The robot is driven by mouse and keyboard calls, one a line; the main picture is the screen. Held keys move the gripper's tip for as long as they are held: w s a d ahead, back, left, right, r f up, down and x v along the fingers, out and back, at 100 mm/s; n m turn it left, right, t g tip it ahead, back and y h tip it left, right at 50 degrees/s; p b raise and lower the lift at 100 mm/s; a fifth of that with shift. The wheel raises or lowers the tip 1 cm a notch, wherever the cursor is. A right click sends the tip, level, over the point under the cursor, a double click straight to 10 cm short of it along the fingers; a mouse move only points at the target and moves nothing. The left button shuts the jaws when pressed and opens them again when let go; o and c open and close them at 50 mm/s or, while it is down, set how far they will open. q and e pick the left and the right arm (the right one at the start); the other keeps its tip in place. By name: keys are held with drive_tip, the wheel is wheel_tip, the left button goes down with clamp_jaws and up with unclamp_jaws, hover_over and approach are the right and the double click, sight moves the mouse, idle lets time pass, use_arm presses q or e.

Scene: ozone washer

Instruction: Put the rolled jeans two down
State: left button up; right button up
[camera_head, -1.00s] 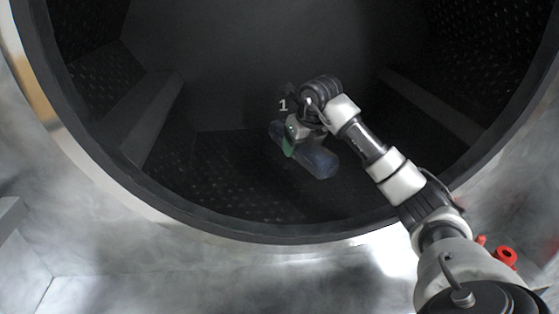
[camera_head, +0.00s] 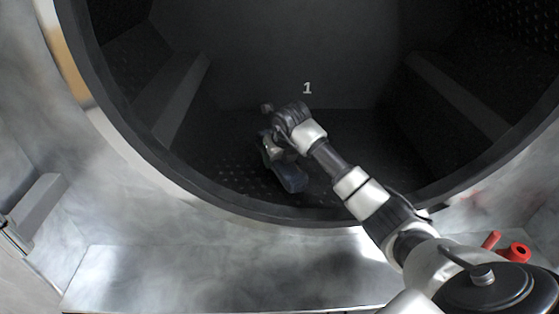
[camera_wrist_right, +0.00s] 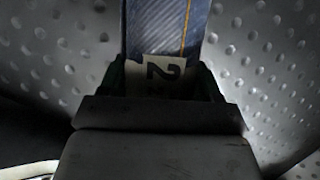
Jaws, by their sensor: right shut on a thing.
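The rolled jeans two are a blue denim roll (camera_head: 291,177) inside the dark washer drum (camera_head: 230,178), low near the drum floor. In the right wrist view the denim (camera_wrist_right: 168,28) shows orange stitching and a pale label with a "2" (camera_wrist_right: 163,74). My right gripper (camera_head: 270,150) is shut on the roll, with a finger on each side of it in the wrist view (camera_wrist_right: 165,80). I cannot tell whether the roll touches the drum floor. My left gripper is not in view.
The drum's round rim (camera_head: 165,188) frames the opening, and my right arm reaches in over its lower right part. Raised ribs (camera_head: 182,100) run along the drum walls. The dimpled floor around the roll looks clear. Red parts (camera_head: 516,252) sit outside at the lower right.

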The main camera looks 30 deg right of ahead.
drive_tip(key=shift+f, duration=0.95)
drive_tip(key=shift+f, duration=0.1)
drive_tip(key=o, duration=0.8)
drive_tip(key=shift+f, duration=0.15)
drive_tip(key=shift+c, duration=0.2)
drive_tip(key=o, duration=0.5)
drive_tip(key=shift+c, duration=0.2)
